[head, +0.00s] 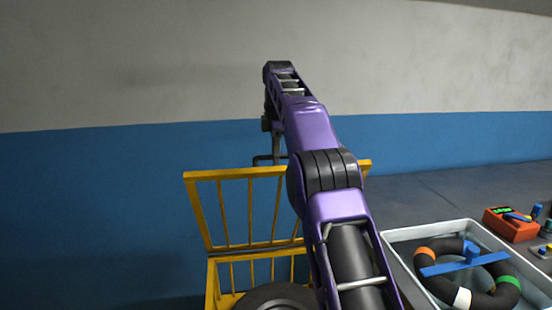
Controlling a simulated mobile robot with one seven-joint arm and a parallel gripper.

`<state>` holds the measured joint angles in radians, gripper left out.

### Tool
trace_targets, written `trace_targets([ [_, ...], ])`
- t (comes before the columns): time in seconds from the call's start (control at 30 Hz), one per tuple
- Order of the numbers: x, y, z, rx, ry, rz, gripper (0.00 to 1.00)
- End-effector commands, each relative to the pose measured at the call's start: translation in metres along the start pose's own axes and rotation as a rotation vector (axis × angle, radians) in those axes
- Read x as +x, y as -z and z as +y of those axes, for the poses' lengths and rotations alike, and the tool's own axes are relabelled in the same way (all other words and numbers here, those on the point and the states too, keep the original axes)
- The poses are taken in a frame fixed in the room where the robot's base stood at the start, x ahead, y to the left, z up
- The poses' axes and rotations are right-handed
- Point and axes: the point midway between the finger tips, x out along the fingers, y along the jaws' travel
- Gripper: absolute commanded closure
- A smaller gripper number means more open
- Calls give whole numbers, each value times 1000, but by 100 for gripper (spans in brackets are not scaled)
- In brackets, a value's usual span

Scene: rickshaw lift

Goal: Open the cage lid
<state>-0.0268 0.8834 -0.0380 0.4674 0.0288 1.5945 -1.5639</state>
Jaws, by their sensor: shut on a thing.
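The yellow cage (212,285) stands at the bottom centre in the head view, partly hidden behind my arm. Its barred yellow lid (195,212) is raised and stands steeply above the cage's back edge, leaving the top open. My gripper (277,150) is at the lid's upper edge, beside a thin dark bar (262,160) there. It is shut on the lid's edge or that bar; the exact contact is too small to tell. My purple arm hides the lid's right part.
A pale tray (400,234) at the lower right holds a dark ring (440,285) with coloured bands and a blue bar (465,262). A red device (510,229) and small coloured items lie beyond it. A blue and white wall (100,190) rises behind the cage.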

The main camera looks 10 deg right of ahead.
Motion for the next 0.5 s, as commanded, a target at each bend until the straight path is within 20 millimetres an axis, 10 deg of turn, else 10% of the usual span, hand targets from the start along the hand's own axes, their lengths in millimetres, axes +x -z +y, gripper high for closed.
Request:
trace_targets([
  [0.47,1,-2,0,3,2,-1,100],
  [0.5,1,-2,0,3,2,-1,73],
])
